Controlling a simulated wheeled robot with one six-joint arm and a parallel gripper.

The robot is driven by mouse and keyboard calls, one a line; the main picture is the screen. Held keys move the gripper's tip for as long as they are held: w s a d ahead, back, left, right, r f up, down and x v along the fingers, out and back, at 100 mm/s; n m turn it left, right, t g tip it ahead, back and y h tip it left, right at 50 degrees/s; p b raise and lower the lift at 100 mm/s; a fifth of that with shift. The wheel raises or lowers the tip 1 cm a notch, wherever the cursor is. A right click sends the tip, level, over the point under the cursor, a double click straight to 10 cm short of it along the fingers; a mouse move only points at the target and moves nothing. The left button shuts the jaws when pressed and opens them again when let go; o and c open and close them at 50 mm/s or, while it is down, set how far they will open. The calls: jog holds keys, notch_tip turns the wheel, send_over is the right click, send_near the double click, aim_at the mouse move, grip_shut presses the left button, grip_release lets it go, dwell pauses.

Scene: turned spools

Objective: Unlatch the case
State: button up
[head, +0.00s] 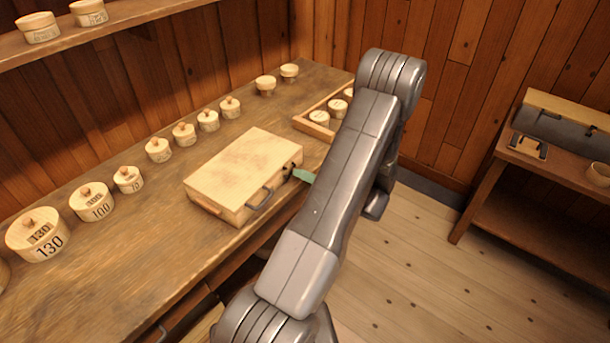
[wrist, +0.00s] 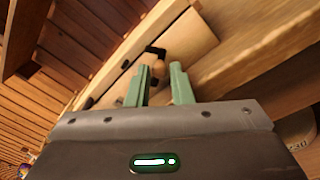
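The pale wooden case (head: 240,170) lies closed on the workbench, with a dark handle (head: 260,199) on its front side. A small dark latch (head: 289,168) is at its right end. In the wrist view the latch shows as a black bracket (wrist: 155,52) with a round wooden knob (wrist: 158,69). My gripper (wrist: 161,68) has two green fingers, set apart, with the knob between or just beyond their tips. I cannot tell whether either finger touches it. In the head view only one green fingertip (head: 303,175) shows beside the latch; my arm hides the rest.
Several round lidded wooden pots, such as the one marked 130 (head: 38,236), line the workbench (head: 130,265) behind and left of the case. A shallow wooden tray (head: 312,128) with pots stands behind my arm. A side table (head: 540,166) is at right, with open floor between.

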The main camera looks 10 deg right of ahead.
jog(key=shift+o, duration=1.3)
jog(key=b+v, duration=0.2)
jog(key=v, duration=1.1)
jog(key=shift+s+d+b, duration=0.25)
jog(key=shift+s+b, duration=0.05)
jog(key=shift+s, duration=0.05)
jog(key=shift+w+a, duration=0.1)
jog(key=p+x, duration=0.2)
jog(key=x, duration=1.1)
jog(key=shift+w+a+p, duration=0.2)
jog(key=shift+w+p, duration=0.1)
